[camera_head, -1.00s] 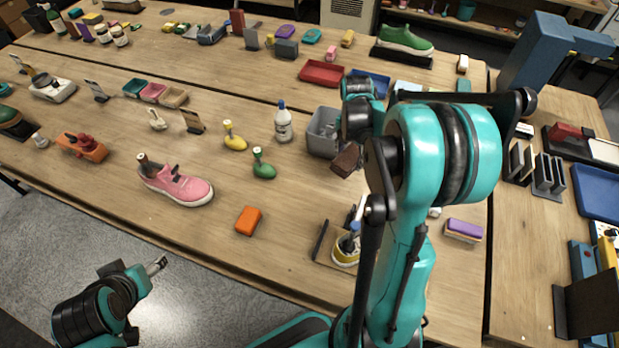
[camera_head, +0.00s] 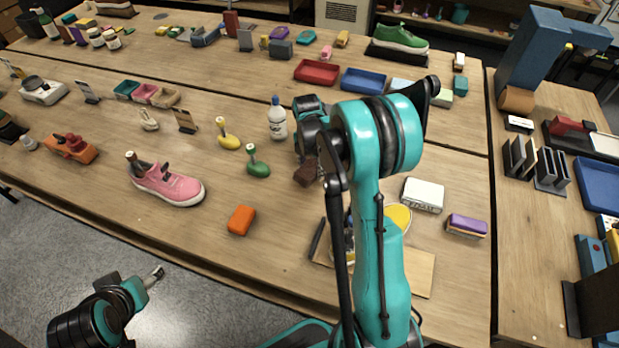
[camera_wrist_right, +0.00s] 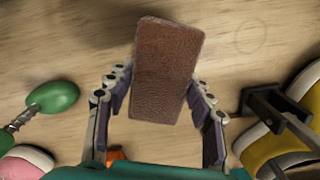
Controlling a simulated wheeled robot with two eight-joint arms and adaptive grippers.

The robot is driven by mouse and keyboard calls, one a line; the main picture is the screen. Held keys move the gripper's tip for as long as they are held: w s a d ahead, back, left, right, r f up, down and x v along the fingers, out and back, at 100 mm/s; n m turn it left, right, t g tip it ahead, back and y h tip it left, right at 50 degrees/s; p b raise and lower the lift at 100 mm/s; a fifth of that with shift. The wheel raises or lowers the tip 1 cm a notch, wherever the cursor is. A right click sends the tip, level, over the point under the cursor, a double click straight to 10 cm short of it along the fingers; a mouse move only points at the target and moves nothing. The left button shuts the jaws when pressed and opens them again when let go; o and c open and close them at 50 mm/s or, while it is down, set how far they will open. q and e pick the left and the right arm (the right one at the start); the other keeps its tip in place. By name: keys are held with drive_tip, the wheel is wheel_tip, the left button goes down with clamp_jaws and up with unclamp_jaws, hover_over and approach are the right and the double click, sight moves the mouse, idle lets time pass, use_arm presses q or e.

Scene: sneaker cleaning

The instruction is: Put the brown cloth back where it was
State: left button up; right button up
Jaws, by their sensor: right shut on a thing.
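The brown cloth (camera_wrist_right: 168,72) is a block-shaped leathery piece, held between the fingers of my right gripper (camera_wrist_right: 161,88) in the right wrist view. In the head view the cloth (camera_head: 305,173) shows beside my right arm, right of the green-handled tool (camera_head: 257,161). It seems to be above the table (camera_head: 285,245); I cannot tell its height. My right arm hides much of the gripper there. My left gripper (camera_head: 153,275) is low at the left, over the floor in front of the table; its finger gap is too small to read.
A yellow shoe (camera_head: 399,216) on a wooden board (camera_head: 418,274) is partly behind my right arm. A white box (camera_head: 423,195) and a purple-topped sponge (camera_head: 466,226) lie to the right. An orange block (camera_head: 241,220) and pink shoe (camera_head: 170,185) are left. Bare table lies between.

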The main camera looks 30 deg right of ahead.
sight(309, 175)
drive_tip(key=shift+w+a+f, duration=0.15)
drive_tip(key=shift+w+a, duration=0.05)
drive_tip(key=shift+a, duration=0.05)
drive_tip(key=shift+f, duration=0.25)
wheel_tip(309, 175, down, 4)
drive_tip(key=shift+r+b, duration=0.15)
drive_tip(key=shift+b, duration=0.55)
drive_tip(key=shift+r, duration=0.1)
drive_tip(key=o, duration=1)
